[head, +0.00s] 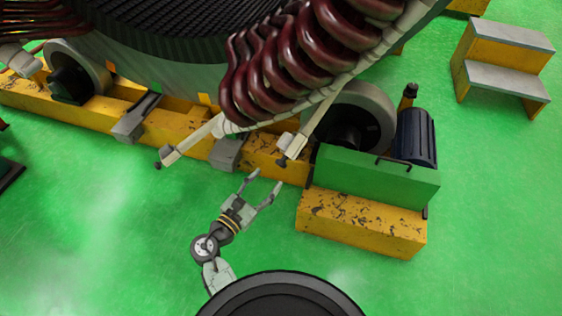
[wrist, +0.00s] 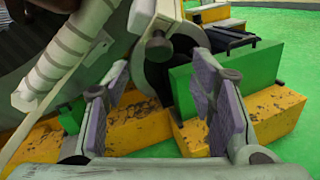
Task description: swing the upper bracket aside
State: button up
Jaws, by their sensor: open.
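My gripper (head: 266,179) is open and empty in the head view, just in front of the yellow base below the stator. Its two grey-purple pads stand wide apart in the wrist view (wrist: 160,108), with nothing between them. A pale bracket-like end piece with a dark knob (head: 291,147) hangs from a light bar above and right of my fingertips. What looks like the same piece shows in the wrist view (wrist: 143,17), above and beyond the pads. A second pale end piece (head: 170,155) hangs further left. I cannot tell which one is the upper bracket.
Dark red coils (head: 285,65) hang over the yellow base (head: 180,130). A roller (head: 350,115), a green housing (head: 370,178) and a dark blue motor (head: 416,138) stand right of my gripper. A yellow step (head: 505,65) is at the upper right. Green floor is clear at the lower left.

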aim_at(279, 163)
jog(key=p+x, duration=0.1)
jog(key=x, duration=0.7)
jog(key=shift+w, duration=0.15)
jog(key=shift+a, duration=0.1)
jog(key=c, duration=1.2)
jog(key=shift+r, duration=0.1)
grip_shut()
jog(key=shift+w, duration=0.1)
